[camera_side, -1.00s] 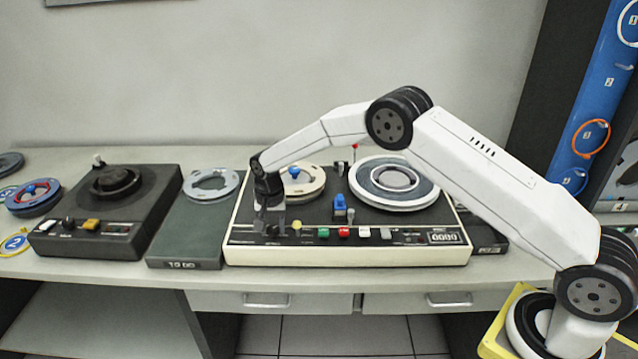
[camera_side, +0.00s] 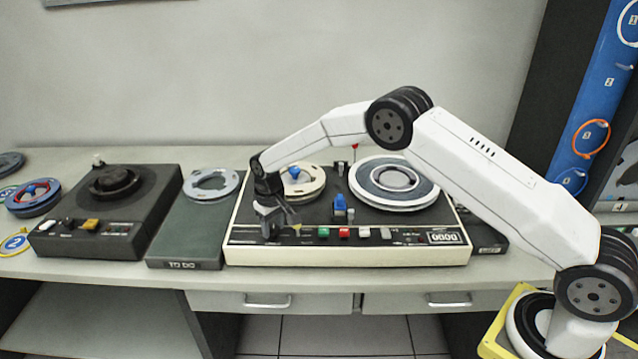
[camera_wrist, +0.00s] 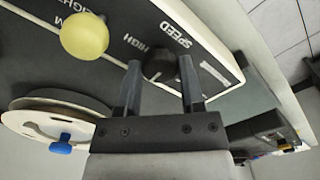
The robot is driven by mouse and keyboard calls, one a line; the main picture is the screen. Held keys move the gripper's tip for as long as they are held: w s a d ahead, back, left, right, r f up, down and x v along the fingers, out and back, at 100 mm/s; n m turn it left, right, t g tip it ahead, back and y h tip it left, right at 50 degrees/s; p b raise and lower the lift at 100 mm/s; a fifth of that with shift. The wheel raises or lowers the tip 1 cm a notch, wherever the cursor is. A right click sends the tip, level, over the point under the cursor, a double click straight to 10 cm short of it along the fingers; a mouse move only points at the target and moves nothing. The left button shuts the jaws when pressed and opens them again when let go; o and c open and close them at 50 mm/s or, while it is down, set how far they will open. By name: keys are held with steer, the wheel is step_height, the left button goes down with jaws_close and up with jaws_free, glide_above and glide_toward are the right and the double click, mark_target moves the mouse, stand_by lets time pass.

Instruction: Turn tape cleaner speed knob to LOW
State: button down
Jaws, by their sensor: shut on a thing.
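The tape cleaner (camera_side: 350,256) is the cream-framed machine with a dark top in the middle of the bench. Its small black speed knob (camera_wrist: 160,67) shows in the wrist view beside the printed words SPEED and HIGH. My gripper (camera_wrist: 160,74) has one finger on each side of the knob and is shut on it. In the side view, my gripper (camera_side: 276,226) reaches down to the front left of the machine and hides the knob. No LOW mark is readable, and I cannot tell which way the knob points.
A yellow knob (camera_wrist: 84,36) sits close beside the speed knob. Coloured buttons (camera_side: 344,233) and an upright blue part (camera_side: 340,204) lie to the right. Two reels, one of them white-rimmed (camera_side: 394,183), are behind. A dark tape machine (camera_side: 100,212) stands at the left.

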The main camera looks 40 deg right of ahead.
mark_target(274, 228)
steer(key=n, duration=0.4)
steer(key=shift+n, duration=2.3)
steer(key=shift+c, duration=1.1)
jaws_free()
steer(key=shift+r, duration=0.15)
steer(key=shift+r, duration=3.8)
steer(key=shift+s, duration=0.1)
